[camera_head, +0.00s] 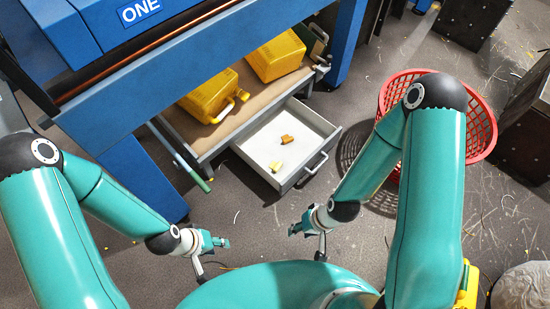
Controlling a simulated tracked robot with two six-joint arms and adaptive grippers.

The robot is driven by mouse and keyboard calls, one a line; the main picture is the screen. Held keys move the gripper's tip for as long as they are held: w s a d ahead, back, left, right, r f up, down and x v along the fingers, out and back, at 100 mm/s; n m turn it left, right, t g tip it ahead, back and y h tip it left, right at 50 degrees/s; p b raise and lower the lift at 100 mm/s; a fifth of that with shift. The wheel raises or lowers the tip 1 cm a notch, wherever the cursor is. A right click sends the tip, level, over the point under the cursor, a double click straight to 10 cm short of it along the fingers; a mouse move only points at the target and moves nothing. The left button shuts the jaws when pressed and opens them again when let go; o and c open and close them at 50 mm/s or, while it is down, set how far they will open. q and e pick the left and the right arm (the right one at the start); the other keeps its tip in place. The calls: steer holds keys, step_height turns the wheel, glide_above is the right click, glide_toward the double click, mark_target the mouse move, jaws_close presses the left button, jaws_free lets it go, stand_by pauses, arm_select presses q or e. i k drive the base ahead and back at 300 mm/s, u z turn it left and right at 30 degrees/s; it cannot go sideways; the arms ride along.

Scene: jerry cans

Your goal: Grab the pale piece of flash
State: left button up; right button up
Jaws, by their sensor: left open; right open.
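The pale yellow piece of flash (276,166) lies on the white floor of an open drawer (259,146). A darker orange-brown piece (287,139) lies a little behind it in the same drawer, apart from it. My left gripper (212,257) is open and empty, in front of the drawer and to its left. My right gripper (307,243) is open and empty, in front of the drawer and slightly right of the pale piece. Neither gripper touches either piece.
Two yellow jerry cans, one nearer (207,97) and one farther (276,57), lie on a brown shelf beside the drawer, under a blue machine (120,25). A red basket (478,120) stands right, partly behind my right arm. Bare floor lies between the grippers and drawer.

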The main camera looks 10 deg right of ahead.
mark_target(276, 167)
steer(key=u, duration=0.2)
steer(key=i, duration=0.9)
steer(key=u, duration=0.2)
